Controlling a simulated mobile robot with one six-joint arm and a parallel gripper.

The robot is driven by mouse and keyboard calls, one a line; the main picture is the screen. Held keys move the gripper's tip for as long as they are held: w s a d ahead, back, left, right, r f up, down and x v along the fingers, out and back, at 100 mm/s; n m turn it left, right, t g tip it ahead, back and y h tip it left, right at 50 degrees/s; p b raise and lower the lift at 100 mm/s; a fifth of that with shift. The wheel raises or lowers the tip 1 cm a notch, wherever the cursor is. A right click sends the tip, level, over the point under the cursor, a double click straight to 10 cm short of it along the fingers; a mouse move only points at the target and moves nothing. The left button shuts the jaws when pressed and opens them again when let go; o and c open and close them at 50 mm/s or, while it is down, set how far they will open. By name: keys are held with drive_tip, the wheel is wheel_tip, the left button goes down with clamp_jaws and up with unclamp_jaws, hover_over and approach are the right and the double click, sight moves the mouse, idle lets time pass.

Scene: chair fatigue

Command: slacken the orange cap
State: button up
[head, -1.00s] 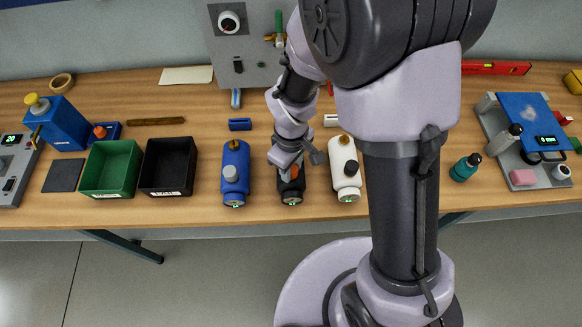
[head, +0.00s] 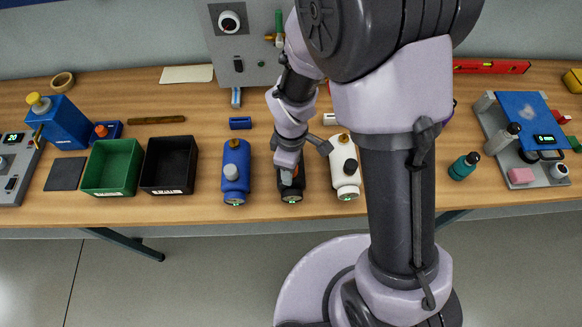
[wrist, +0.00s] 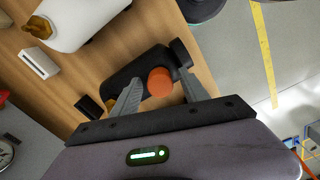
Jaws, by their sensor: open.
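The orange cap (wrist: 160,82) is round and sits on the black canister (wrist: 140,72) on the bench. In the wrist view my gripper (wrist: 160,76) is open, with one finger on each side of the cap. Whether the fingers touch it cannot be told. In the head view my gripper (head: 289,174) points down over the black canister (head: 291,194), which lies between the blue canister and the white canister. My gripper hides the cap there.
The blue canister (head: 235,176) and white canister (head: 345,172) lie close on either side. A black bin (head: 168,186) and green bin (head: 112,184) stand further left. A teal bottle (head: 463,167) stands right. The bench's front edge is near.

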drive_tip(key=shift+f+m+b, duration=0.2)
drive_tip(key=shift+m+b, duration=0.5)
drive_tip(key=shift+m, duration=0.5)
drive_tip(key=shift+r+m, duration=0.15)
drive_tip(key=shift+m, duration=0.65)
drive_tip(key=shift+m+b, duration=0.75)
drive_tip(key=shift+m, duration=1.05)
drive_tip(key=m+b, duration=0.1)
drive_tip(key=m, duration=0.1)
drive_tip(key=shift+m+b, duration=0.3)
drive_tip(key=shift+m, duration=0.9)
